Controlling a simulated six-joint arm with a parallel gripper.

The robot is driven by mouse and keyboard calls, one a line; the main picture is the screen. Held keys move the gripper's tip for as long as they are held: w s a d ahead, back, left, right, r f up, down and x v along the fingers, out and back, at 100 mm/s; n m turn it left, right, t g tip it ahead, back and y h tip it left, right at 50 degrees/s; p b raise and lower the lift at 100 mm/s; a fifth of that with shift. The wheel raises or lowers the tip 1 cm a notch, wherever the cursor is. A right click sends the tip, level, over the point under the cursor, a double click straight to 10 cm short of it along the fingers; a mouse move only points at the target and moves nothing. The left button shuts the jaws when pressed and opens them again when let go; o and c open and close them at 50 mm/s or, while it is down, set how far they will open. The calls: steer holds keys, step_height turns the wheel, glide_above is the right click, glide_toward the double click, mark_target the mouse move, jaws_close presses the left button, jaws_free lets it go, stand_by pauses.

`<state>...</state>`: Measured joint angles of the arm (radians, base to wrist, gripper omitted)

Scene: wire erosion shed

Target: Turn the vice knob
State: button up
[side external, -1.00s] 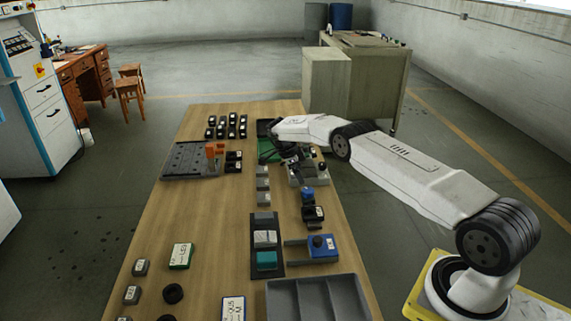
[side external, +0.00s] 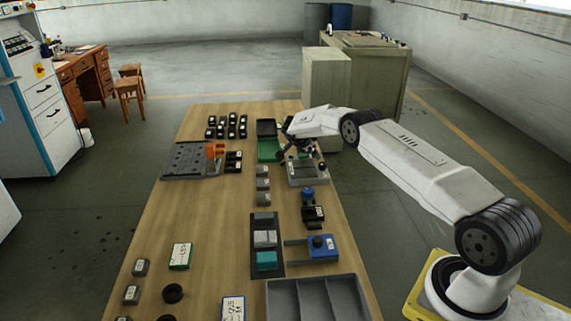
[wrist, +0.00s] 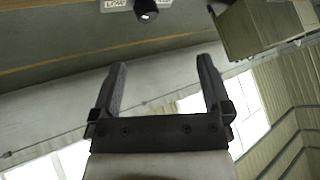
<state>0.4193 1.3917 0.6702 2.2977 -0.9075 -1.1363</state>
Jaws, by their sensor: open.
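My gripper (side external: 303,153) is over the far right part of the bench, above a grey unit (side external: 308,178). In the wrist view my gripper (wrist: 162,65) is open, with nothing between its fingers. A round black knob (wrist: 146,10) on a pale plate with partly cut-off lettering shows at the top edge there, beyond the fingertips and apart from them. Nearer the camera, a blue block (side external: 323,253) with a black knob (side external: 317,241) and grey bars sits on the bench's right side. I cannot tell for certain which knob is the vice's.
A green tray (side external: 269,152) lies left of my gripper. A blue and black device (side external: 311,208) and several small grey blocks (side external: 262,184) stand nearer. A grey divided tray (side external: 315,298) is at the near end. The bench's middle left (side external: 205,215) is clear.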

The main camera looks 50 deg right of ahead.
steer(key=w+d+r+n+t+h, duration=0.1)
steer(key=w+d+r+n+t, duration=0.25)
steer(key=n+t, duration=0.2)
steer(key=n+g+y, duration=0.2)
steer(key=n+y, duration=0.9)
steer(key=n, duration=1.1)
glide_toward(308, 190)
steer(key=f, duration=0.1)
steer(key=shift+d, duration=0.1)
steer(key=shift+w+f, duration=0.1)
steer(key=shift+f, duration=0.1)
steer(key=shift+x, duration=3.7)
steer(key=shift+w, duration=0.1)
steer(key=shift+c, duration=0.2)
